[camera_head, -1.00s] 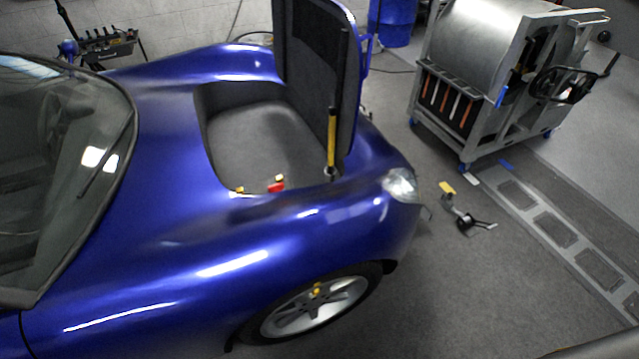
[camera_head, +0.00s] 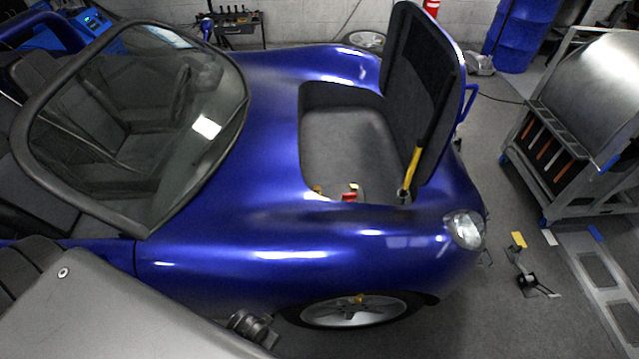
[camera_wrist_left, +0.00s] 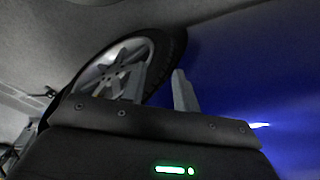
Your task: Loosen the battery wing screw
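The blue car (camera_head: 330,245) stands with its front compartment (camera_head: 350,150) open. Small red and yellow parts (camera_head: 350,194) sit at the compartment's near edge, with a small yellow part (camera_head: 317,190) to their left. They are too small to tell which is the battery wing screw, and the near rim hides what lies below them. In the left wrist view my left gripper (camera_wrist_left: 159,78) is open, with an empty gap between its fingers, and points toward the car's wheel (camera_wrist_left: 120,60) and blue side. My right gripper is in neither view.
The raised lid (camera_head: 425,85) stands at the compartment's right side, with a yellow and black strut (camera_head: 412,170) near its base.

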